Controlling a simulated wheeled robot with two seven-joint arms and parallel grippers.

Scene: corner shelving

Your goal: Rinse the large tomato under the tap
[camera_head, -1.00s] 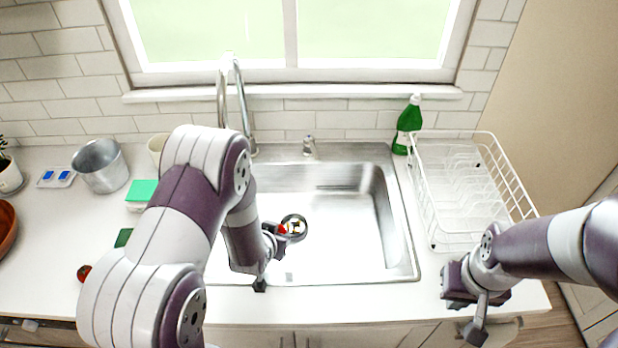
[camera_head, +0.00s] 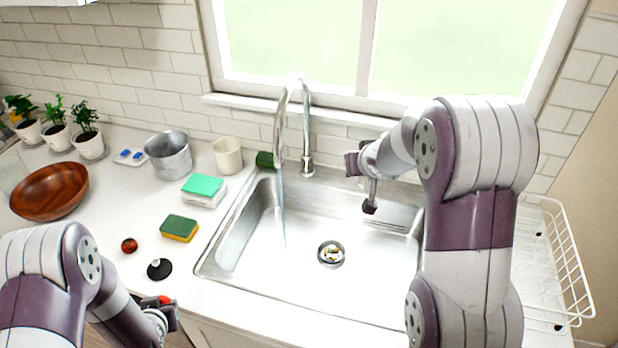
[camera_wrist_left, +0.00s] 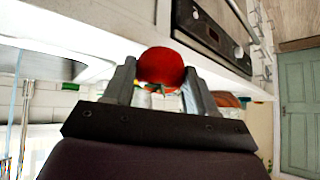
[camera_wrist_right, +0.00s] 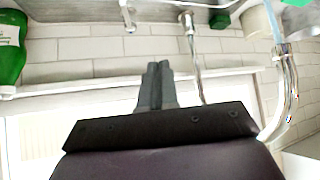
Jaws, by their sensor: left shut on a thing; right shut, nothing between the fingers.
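The large red tomato (camera_wrist_left: 161,67) is held between the fingers of my left gripper (camera_wrist_left: 158,85). In the head view my left gripper (camera_head: 168,312) is at the counter's front edge, left of the sink, and the tomato (camera_head: 165,299) shows partly. The tap (camera_head: 283,120) stands behind the sink (camera_head: 300,275), and a thin stream of water falls from its spout. My right gripper (camera_head: 369,208) is shut and empty above the sink's back edge, right of the tap. A small fitting (camera_wrist_right: 128,15) shows above its fingers in the right wrist view, apart from them.
A smaller tomato (camera_head: 129,245), a black round item (camera_head: 160,269), a sponge (camera_head: 179,228) and a green-topped stack (camera_head: 203,189) lie left of the sink. A wooden bowl (camera_head: 50,191), metal pot (camera_head: 168,155) and cup (camera_head: 228,155) stand farther back. A dish rack (camera_head: 570,260) is right.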

